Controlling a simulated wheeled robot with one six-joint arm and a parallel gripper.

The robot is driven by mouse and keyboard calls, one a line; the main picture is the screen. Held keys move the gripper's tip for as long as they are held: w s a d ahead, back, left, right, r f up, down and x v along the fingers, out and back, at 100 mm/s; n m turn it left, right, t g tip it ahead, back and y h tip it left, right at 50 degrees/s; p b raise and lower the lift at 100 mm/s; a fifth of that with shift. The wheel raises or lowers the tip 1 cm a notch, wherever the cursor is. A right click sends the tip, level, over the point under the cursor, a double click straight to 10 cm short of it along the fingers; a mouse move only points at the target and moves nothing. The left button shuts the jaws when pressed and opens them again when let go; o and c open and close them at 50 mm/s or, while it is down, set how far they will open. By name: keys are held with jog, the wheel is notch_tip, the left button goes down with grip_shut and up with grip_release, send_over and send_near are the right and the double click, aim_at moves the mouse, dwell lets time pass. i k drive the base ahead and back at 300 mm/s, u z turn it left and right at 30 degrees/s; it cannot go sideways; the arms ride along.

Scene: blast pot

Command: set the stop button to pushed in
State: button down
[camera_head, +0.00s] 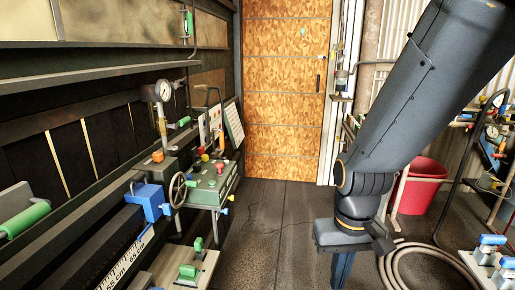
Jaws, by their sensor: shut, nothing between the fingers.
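A green-grey control box (207,195) stands at the left wall, left of the picture's middle. On its top are small coloured knobs, among them a red one (220,168) and a yellow one (205,157). The red one looks like the stop button, but it is too small to tell whether it is in or out. My gripper (343,272) hangs below my wrist at the right of centre, pointing down over the floor. It is shut and empty, well to the right of the box and apart from it. Its tips are near the lower picture edge.
A black handwheel (178,190), a blue block (151,200) and a pressure gauge (163,91) are beside the box. A wooden door (285,85) closes the far end. A red bin (420,188) and a coiled hose (420,250) lie right. The middle floor is clear.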

aim_at(220, 165)
jog(key=z, duration=0.35)
jog(key=i, duration=1.3)
jog(key=u, duration=0.6)
jog(key=i, duration=0.95)
jog(key=u, duration=1.05)
jog(key=i, duration=0.2)
jog(key=u, duration=0.1)
